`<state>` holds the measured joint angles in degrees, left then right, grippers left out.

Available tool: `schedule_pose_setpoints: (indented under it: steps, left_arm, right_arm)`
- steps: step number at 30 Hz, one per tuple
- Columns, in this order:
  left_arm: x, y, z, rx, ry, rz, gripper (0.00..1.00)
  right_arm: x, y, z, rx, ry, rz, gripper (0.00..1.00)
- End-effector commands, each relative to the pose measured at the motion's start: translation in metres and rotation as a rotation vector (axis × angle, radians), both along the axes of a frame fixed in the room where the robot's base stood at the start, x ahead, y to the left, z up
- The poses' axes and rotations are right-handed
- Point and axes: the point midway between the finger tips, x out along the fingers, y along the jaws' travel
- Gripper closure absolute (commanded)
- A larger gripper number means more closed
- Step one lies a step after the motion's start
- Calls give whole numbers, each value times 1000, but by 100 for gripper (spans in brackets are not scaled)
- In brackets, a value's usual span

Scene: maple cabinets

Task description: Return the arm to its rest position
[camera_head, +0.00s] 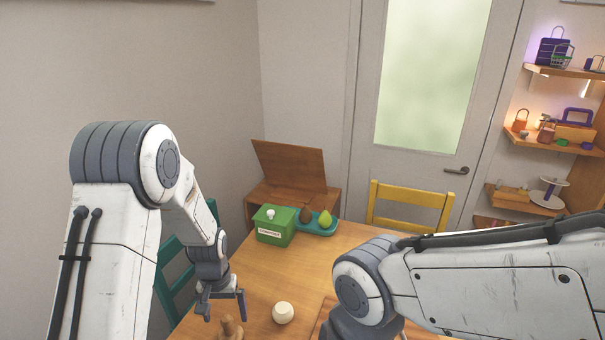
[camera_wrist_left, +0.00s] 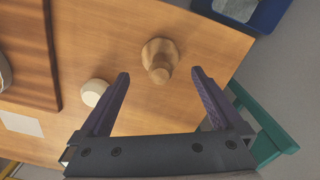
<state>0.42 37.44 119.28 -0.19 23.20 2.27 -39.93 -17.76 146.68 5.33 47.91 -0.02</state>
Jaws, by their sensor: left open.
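My left arm comes in from the left in the head view. Its gripper (camera_head: 226,305) hangs over the near left part of the wooden table (camera_head: 345,244). In the left wrist view the left gripper (camera_wrist_left: 160,82) has its two fingers spread with nothing held between them. A turned wooden piece (camera_head: 231,328) stands on the table just below it; it also shows ahead of the fingers in the left wrist view (camera_wrist_left: 160,58). My right arm comes in from the right, and its gripper is out of sight.
A white round object (camera_head: 283,313) stands beside the wooden piece. A green box (camera_head: 273,226) and a teal tray (camera_head: 318,229) with fruit-like pieces stand at the back. A yellow chair (camera_head: 410,196) is behind the table, a teal chair (camera_head: 176,271) at left. A wooden board (camera_wrist_left: 30,60) lies nearby.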

Motion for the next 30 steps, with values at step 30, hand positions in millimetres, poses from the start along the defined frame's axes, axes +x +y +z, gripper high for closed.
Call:
schedule_pose_setpoints:
  steps: [30]
  left_arm:
    - [-1,0,-81,0,4,0,0]
  right_arm:
    - [0,0,4,0,0,0,0]
